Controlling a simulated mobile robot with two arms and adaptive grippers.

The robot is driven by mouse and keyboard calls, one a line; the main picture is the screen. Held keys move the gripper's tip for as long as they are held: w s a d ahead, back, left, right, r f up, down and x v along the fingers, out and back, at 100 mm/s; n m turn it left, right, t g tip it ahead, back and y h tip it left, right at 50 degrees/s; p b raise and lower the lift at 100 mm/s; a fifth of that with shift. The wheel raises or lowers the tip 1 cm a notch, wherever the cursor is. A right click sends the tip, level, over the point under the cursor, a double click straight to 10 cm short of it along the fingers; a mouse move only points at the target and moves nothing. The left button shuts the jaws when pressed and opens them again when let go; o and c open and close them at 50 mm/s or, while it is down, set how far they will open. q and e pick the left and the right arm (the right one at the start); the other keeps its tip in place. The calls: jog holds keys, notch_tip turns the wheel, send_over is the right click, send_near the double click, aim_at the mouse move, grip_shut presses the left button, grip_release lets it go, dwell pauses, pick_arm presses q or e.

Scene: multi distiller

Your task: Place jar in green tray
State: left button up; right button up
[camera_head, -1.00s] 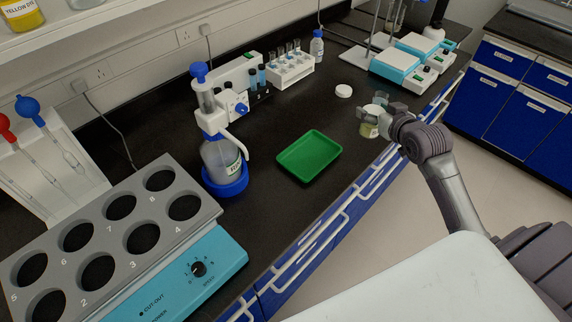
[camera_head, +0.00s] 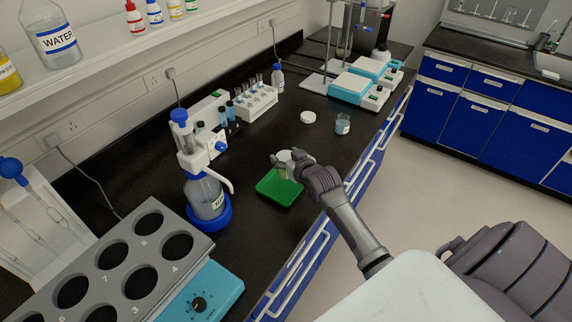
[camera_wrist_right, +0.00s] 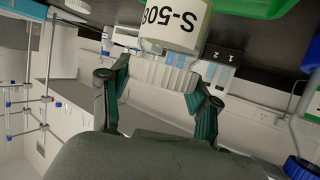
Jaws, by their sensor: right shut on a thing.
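My right gripper (camera_head: 296,164) is shut on a small pale jar (camera_head: 285,171) at the near right of the green tray's back edge in the head view. The green tray (camera_head: 275,197) lies on the black bench. The jar appears to be above the tray, but the exact gap is unclear. In the right wrist view, the jar (camera_wrist_right: 172,24) has a label reading "S-50" and a partly hidden character. The right gripper's fingers (camera_wrist_right: 162,78) close around its white ribbed part. Part of the green tray (camera_wrist_right: 245,7) shows at the top there. My left gripper is not in view.
A dispenser bottle (camera_head: 206,198) in a blue base stands left of the tray. A beaker (camera_head: 342,124) and a white lid (camera_head: 308,117) stand behind and right. A test tube rack (camera_head: 255,103) is further back. The grey multi-hole block (camera_head: 150,225) fills the near left.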

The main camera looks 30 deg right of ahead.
notch_tip(320, 180, down, 4)
jog(key=shift+r+p, duration=0.25)
jog(key=shift+p, duration=0.1)
jog(key=shift+f, duration=0.4)
jog(key=o, duration=1.3)
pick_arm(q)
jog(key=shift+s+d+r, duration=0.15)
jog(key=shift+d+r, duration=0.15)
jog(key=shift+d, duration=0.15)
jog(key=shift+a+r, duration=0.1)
pick_arm(e)
jog(key=shift+r, duration=0.1)
jog(key=shift+s, duration=0.2)
pick_arm(q)
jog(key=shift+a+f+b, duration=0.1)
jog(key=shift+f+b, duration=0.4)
jog(key=shift+b, duration=0.05)
pick_arm(e)
jog(key=v, duration=1.1)
jog(key=shift+s+r, duration=0.25)
jog(key=shift+s, duration=0.05)
